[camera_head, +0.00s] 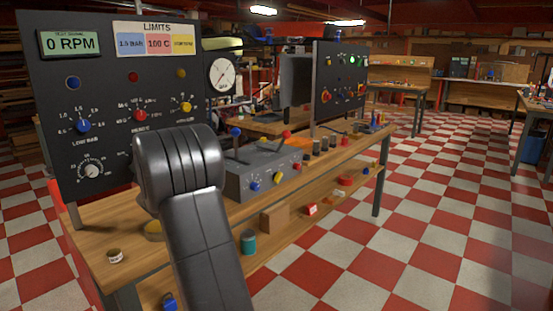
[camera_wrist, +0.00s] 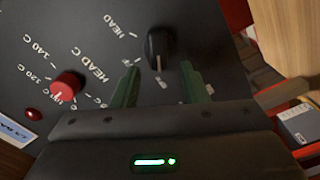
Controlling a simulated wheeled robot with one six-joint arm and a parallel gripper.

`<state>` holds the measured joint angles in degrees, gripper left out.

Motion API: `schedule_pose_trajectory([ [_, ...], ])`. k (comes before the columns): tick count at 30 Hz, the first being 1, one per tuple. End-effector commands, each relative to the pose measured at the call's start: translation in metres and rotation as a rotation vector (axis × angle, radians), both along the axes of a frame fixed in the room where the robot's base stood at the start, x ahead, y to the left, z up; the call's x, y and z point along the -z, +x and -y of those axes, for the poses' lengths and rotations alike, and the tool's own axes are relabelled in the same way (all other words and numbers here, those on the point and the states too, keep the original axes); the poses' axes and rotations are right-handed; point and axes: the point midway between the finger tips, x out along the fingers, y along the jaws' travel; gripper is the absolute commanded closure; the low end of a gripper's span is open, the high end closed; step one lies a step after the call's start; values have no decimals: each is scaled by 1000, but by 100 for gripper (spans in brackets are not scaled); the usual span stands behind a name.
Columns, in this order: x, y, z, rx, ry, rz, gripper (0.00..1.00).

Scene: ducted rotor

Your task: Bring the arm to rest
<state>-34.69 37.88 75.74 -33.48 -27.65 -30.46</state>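My arm (camera_head: 190,195) reaches up from the bottom of the head view in front of the left control panel (camera_head: 110,65); its gripper is hidden there. In the wrist view my gripper (camera_wrist: 158,68) points at a dark panel. Its two green fingers are apart with nothing held between them. A black knob (camera_wrist: 160,45) with a white pointer mark shows between and just beyond the fingertips. I cannot tell how close the tips are to the panel surface. A red knob (camera_wrist: 67,85) sits to the left, clear of the fingers.
A workbench (camera_head: 85,210) carries the panel, a grey lever box (camera_head: 240,180), and a second panel (camera_head: 325,95). The panel's display (camera_head: 70,43) reads 0 RPM. A small jar (camera_head: 115,256) stands at the bench's near edge. Checkered floor (camera_head: 420,210) is open to the right.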

Motion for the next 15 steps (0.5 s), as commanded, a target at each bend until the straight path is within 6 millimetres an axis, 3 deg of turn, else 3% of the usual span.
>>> schedule_pose_trajectory([
  [6,0,9,-11,0,-1,0,60],
  [15,0,9,-11,0,4,-5,60],
])
